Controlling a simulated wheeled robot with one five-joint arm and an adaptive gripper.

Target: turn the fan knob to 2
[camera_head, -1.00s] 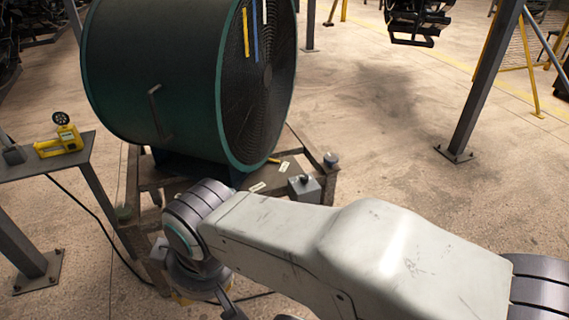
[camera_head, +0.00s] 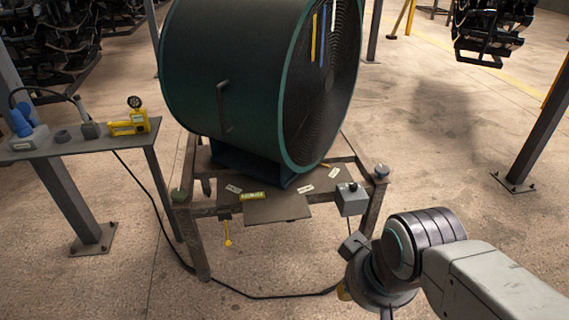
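The large dark green drum fan (camera_head: 235,70) sits on a rusty metal stand (camera_head: 203,245), its dark grille (camera_head: 325,85) facing right. A small grey box (camera_head: 351,203) with a dark knob (camera_head: 352,187) on top is fixed at the stand's front right. I cannot read the knob's setting. Several small labels lie around the stand's top, including a white one (camera_head: 305,188) and a yellow-green one (camera_head: 253,196); their text is too small to read. My gripper (camera_head: 365,285) is low, in front of and below the box, partly hidden by my wrist; its fingers are unclear.
A side table (camera_head: 95,148) at left holds a yellow tool (camera_head: 128,124) and a blue tool (camera_head: 24,124). A yellow-ended lever (camera_head: 228,240) hangs under the stand. A black cable (camera_head: 270,297) crosses the floor. Open floor lies right, with a steel post (camera_head: 545,130).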

